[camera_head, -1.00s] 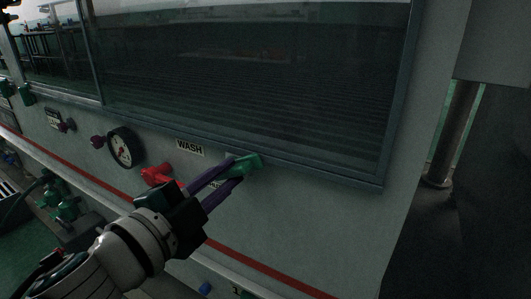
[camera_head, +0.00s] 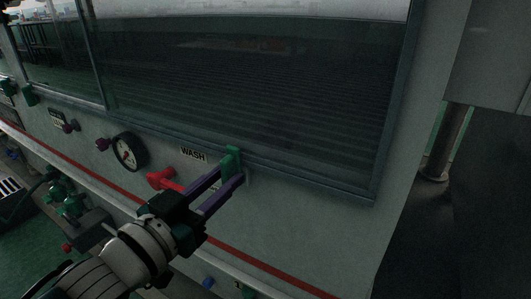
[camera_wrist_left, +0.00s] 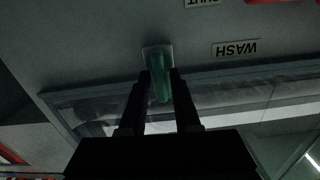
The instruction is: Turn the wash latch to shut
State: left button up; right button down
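The wash latch (camera_head: 232,157) is a green handle on the grey machine panel, just below the window frame and right of the WASH label (camera_head: 193,154). In the head view its handle stands roughly upright. My left gripper (camera_head: 230,177) has its two purple fingers on either side of the handle. The fingers hide part of the handle. A SHUT label (camera_wrist_left: 202,2) is partly cut off in the wrist view. My right gripper is not in view.
A red handle (camera_head: 160,179) and a round gauge (camera_head: 129,151) are on the panel left of the latch, close to my left arm. The large window (camera_head: 250,90) is above. The panel right of the latch is bare.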

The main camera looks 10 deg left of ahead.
pick_arm(q)
jog(key=shift+o, duration=1.2)
jog(key=shift+s, duration=0.1)
jog(key=shift+s+a+r+p, duration=0.1)
jog(key=shift+s+a+p, duration=0.05)
jog(key=shift+s+p, duration=0.25)
jog(key=p+v, duration=0.2)
jog(key=v, duration=0.4)
jog(key=shift+p, duration=0.3)
